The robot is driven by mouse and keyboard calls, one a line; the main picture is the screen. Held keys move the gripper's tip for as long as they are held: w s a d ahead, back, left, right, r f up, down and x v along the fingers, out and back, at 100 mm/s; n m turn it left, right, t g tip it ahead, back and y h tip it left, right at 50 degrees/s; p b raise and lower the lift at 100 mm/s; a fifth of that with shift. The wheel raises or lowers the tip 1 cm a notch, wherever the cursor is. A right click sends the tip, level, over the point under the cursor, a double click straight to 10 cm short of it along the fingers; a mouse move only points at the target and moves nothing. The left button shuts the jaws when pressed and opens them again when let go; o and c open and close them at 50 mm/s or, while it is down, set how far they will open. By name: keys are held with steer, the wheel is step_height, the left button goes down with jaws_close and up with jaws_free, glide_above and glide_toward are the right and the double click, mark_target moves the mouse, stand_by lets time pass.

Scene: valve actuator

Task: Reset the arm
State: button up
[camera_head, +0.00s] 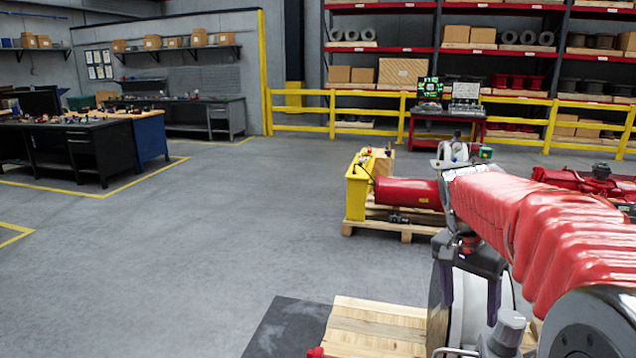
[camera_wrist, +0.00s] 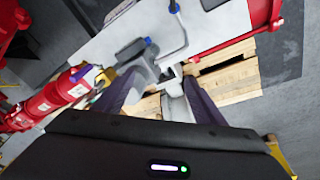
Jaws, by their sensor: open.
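My arm, in a red ribbed cover, reaches in from the lower right of the head view. My gripper (camera_head: 470,288) hangs below its far end with the two dark purple fingers apart and pointing down. In the wrist view my gripper (camera_wrist: 160,82) is open, with grey metal parts of a fixture (camera_wrist: 145,62) seen between and just beyond the fingers. I cannot tell whether the fingers touch them. A pale round-edged metal body (camera_head: 470,310) stands behind the fingers in the head view, partly hidden by my arm.
A red cylinder actuator (camera_head: 408,192) with a yellow end lies on a pallet (camera_head: 390,229) beyond my gripper. Another pallet (camera_head: 375,325) is close in front. Workbenches (camera_head: 75,150) stand at left, a yellow rail (camera_head: 370,112) and shelves behind. The floor at left centre is clear.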

steer(key=s+a+f+n+t+y, duration=0.1)
steer(key=s+a+n, duration=0.4)
steer(key=s, duration=0.5)
steer(key=s+a+f+n+t+y, duration=0.1)
steer(key=s+a+n+t, duration=0.3)
steer(key=s+a, duration=0.5)
steer(key=shift+s+a+f+n+y, duration=0.15)
steer(key=shift+s+f+n+y, duration=0.15)
steer(key=shift+s+f+n, duration=0.35)
steer(key=shift+s+r, duration=0.15)
steer(key=shift+s, duration=0.05)
stand_by(0.9)
